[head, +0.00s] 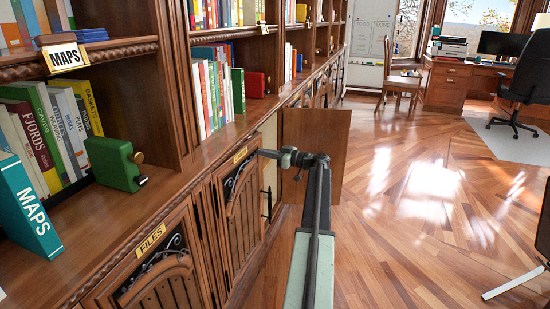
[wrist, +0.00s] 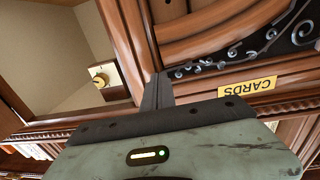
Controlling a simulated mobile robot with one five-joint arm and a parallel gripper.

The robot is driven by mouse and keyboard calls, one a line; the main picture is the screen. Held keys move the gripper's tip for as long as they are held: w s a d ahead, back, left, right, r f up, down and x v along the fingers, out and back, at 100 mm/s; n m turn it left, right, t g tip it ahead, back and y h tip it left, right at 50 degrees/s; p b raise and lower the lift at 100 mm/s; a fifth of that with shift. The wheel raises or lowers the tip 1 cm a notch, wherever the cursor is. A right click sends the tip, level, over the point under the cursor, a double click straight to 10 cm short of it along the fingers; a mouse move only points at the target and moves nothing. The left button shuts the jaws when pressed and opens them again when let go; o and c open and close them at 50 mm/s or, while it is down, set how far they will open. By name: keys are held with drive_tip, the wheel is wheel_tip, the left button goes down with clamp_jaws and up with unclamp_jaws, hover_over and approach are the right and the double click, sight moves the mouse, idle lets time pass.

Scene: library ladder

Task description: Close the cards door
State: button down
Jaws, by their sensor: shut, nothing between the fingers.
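A cabinet door (head: 242,215) with black scrollwork and a small yellow label (head: 240,154) stands at the middle left of the head view. The label is too small to read there. In the wrist view a yellow CARDS label (wrist: 262,86) shows upside down on a wooden door frame with scrollwork. My gripper (head: 264,154) is shut and empty. It points left near the upper edge of the labelled door. In the wrist view its tips (wrist: 156,78) overlap the door's edge; I cannot tell whether they touch. How far this door stands open is unclear.
A plain wooden door panel (head: 325,135) stands swung out into the room, just beyond my gripper. The pale cabinet interior (wrist: 50,45) holds a brass knob (wrist: 99,79). A FILES door (head: 150,275) is nearer. Open floor (head: 430,190) lies to the right.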

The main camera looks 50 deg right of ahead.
drive_tip(key=w, duration=0.1)
drive_tip(key=w+y, duration=0.1)
drive_tip(key=w+n, duration=0.1)
drive_tip(key=shift+w+a+g+y, duration=0.15)
drive_tip(key=shift+a+g+y, duration=0.15)
drive_tip(key=shift+a+y, duration=0.1)
drive_tip(key=shift+w+r, duration=0.1)
drive_tip(key=v, duration=1.5)
